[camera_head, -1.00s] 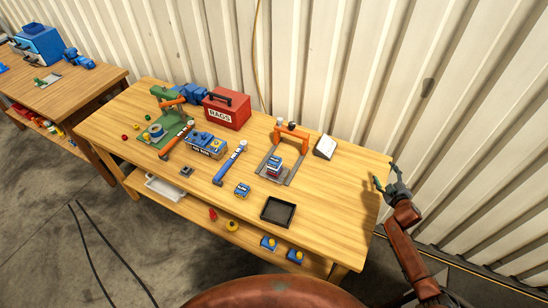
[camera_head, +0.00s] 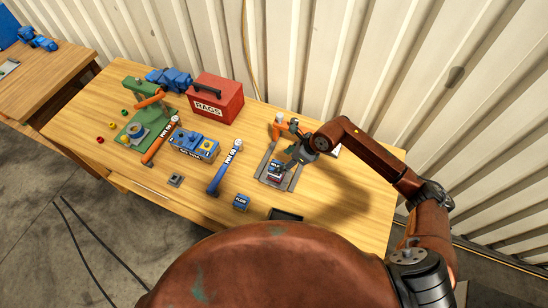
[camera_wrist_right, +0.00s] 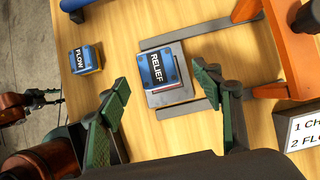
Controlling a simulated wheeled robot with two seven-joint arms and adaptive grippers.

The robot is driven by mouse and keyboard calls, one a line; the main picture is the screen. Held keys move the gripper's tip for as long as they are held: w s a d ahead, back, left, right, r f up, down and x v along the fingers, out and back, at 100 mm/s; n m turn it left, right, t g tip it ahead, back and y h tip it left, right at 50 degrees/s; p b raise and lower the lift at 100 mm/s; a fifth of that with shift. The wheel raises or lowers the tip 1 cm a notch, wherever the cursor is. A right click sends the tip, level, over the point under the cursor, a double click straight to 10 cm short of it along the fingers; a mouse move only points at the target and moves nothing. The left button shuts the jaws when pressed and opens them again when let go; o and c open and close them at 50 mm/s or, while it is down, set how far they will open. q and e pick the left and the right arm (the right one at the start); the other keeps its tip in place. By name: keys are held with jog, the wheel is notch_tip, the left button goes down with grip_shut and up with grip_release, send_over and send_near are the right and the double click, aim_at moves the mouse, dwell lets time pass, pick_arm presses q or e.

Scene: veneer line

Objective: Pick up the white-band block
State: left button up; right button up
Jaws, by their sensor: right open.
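A blue-topped block marked RELIEF (camera_wrist_right: 157,72) sits on a grey plate between the arms of a flat metal bracket. Pale and reddish edges show under its blue top. It also shows in the head view (camera_head: 275,168). My left gripper (camera_wrist_right: 42,98) shows small at the left edge.
An orange frame (camera_wrist_right: 292,45) stands just behind the bracket. A white sign (camera_wrist_right: 300,130) is close to the right finger. A blue-handled tool (camera_head: 226,168) lies left of the bracket. A dark tray (camera_head: 285,215) is at the front. A red RAGS box (camera_head: 217,98) stands at the back.

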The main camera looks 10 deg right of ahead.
aim_at(277, 166)
jog(key=shift+w+a+f, duration=0.1)
jog(key=shift+a+f, duration=0.15)
jog(key=shift+f, duration=0.4)
jog(key=shift+p+x, duration=0.5)
jog(key=shift+x, duration=0.35)
jog(key=x, duration=0.1)
jog(key=p+x, duration=0.1)
jog(key=x, duration=0.1)
jog(key=shift+s+f, duration=0.25)
jog(key=shift+f, duration=0.1)
jog(key=shift+w+a+f, duration=0.1)
jog(key=shift+a+f, duration=0.1)
jog(key=shift+f, duration=0.25)
pick_arm(q)
jog(key=shift+s+r, duration=0.2)
jog(key=shift+r, duration=0.45)
jog(key=shift+s+r, duration=0.15)
jog(key=shift+r, duration=0.45)
pick_arm(e)
jog(key=shift+c, duration=0.7)
jog(key=c, duration=1.4)
pick_arm(q)
jog(key=shift+s+a, duration=0.1)
jog(key=shift+s, duration=0.15)
pick_arm(e)
jog(key=shift+r, duration=0.1)
jog(key=shift+c, duration=0.5)
